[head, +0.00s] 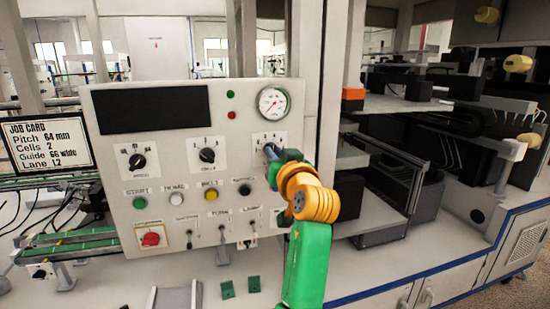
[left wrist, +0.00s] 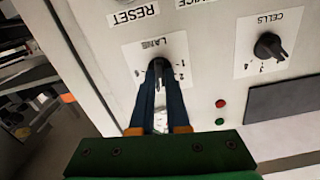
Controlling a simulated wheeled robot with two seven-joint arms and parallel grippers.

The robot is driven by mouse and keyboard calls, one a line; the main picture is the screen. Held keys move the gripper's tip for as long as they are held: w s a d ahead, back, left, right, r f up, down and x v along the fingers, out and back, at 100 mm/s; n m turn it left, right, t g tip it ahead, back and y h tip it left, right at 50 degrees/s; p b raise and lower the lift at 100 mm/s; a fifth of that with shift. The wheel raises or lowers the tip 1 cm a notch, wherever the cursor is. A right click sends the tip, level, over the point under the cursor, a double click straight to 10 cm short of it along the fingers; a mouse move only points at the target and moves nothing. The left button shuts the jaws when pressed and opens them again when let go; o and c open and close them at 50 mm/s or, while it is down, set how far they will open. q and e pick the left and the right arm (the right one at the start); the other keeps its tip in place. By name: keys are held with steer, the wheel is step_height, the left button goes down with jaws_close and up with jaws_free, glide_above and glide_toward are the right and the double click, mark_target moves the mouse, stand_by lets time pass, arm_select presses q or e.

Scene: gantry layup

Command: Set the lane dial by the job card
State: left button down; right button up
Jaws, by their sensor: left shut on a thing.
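The job card (head: 45,145) stands left of the control panel. The lane dial (left wrist: 157,66) is a dark knob on a white plate marked LANE in the left wrist view. My left gripper (head: 272,153) is at this dial, upper right on the panel. In the wrist view its two dark fingers (left wrist: 158,75) are shut on the knob. The fingers cover part of the knob and scale, so I cannot read its setting. My right gripper is not in view.
The grey control panel (head: 110,215) also carries the cells dial (head: 207,155), a pitch-side dial (head: 137,161), a gauge (head: 273,102), several buttons and a red switch (head: 150,239). A dark rack (head: 405,165) stands to the right. Small green blocks (head: 227,289) lie below the panel.

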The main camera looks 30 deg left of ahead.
arm_select(q)
steer(key=shift+n+b, duration=1.6)
steer(key=shift+n, duration=4.4)
steer(key=c, duration=0.9)
jaws_free()
steer(key=shift+f, duration=0.1)
